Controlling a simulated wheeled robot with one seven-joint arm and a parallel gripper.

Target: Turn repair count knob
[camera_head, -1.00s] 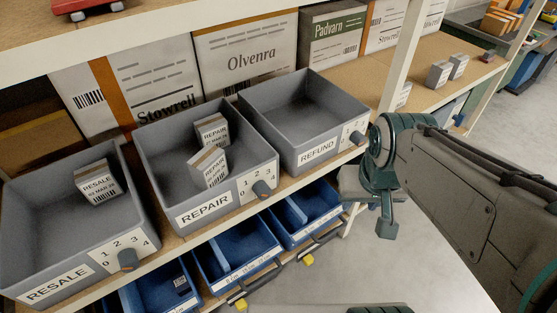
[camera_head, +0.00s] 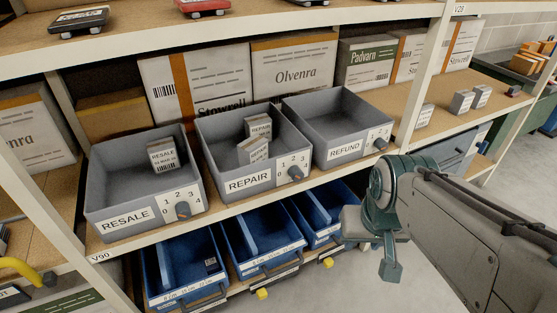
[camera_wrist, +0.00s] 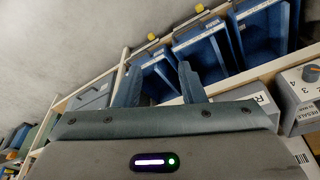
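The grey REPAIR bin (camera_head: 213,156) stands in the middle of three bins on the shelf. Two small labelled boxes (camera_head: 254,150) lie inside it. Its dark repair count knob (camera_head: 296,173) sits at the front right on a white plate marked 0 to 4. Which number it points at is too small to tell. My gripper (camera_head: 366,242) is in front of the shelf, right of and below that knob, apart from it. The wrist view shows its two fingers (camera_wrist: 161,76) spread with nothing between them. The repair knob is not clearly visible in the wrist view.
The RESALE bin (camera_head: 105,192) with one box stands left, its knob (camera_head: 183,210) at front. The empty REFUND bin (camera_head: 325,160) stands right, with its own knob (camera_head: 380,144). Blue drawers (camera_head: 265,240) fill the level below. A shelf post (camera_head: 424,75) rises right. Open floor lies in front.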

